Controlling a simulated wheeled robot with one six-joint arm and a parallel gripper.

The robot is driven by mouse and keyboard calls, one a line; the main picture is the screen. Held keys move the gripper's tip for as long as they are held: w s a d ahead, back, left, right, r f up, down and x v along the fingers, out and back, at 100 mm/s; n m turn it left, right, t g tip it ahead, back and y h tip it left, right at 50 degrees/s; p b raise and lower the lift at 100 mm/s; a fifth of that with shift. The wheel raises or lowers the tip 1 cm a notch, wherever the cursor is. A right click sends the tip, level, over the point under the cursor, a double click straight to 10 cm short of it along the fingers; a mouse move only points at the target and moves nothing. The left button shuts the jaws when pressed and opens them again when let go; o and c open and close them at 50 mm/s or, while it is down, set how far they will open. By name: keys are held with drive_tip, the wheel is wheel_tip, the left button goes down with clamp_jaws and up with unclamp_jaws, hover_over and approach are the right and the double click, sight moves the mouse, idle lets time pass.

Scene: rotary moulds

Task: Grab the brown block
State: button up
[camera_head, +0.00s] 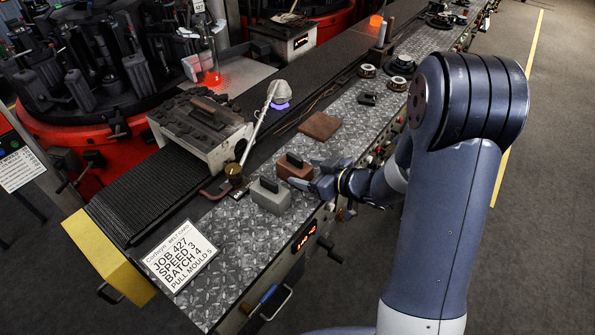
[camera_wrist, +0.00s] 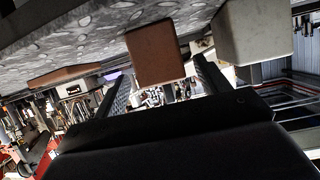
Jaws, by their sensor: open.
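In the wrist view, the brown block (camera_wrist: 154,55) shows ahead, between the two open fingers (camera_wrist: 158,82). I cannot tell whether a finger touches it. A similar grey block (camera_head: 270,198) stands close by on the near side and also shows in the wrist view (camera_wrist: 255,32), right of the right finger.
A flat brown plate (camera_head: 320,126) lies behind the block. A lamp on a jointed stand (camera_head: 255,135) rises from a brass base at left. A job sign (camera_head: 180,256) lies at the bench's near end.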

sight(295, 168)
drive_tip(key=x, duration=0.4)
drive_tip(key=shift+a+f, duration=0.15)
drive_tip(key=shift+a, duration=0.3)
drive_tip(key=shift+w, duration=0.1)
clamp_jaws()
idle(0.4)
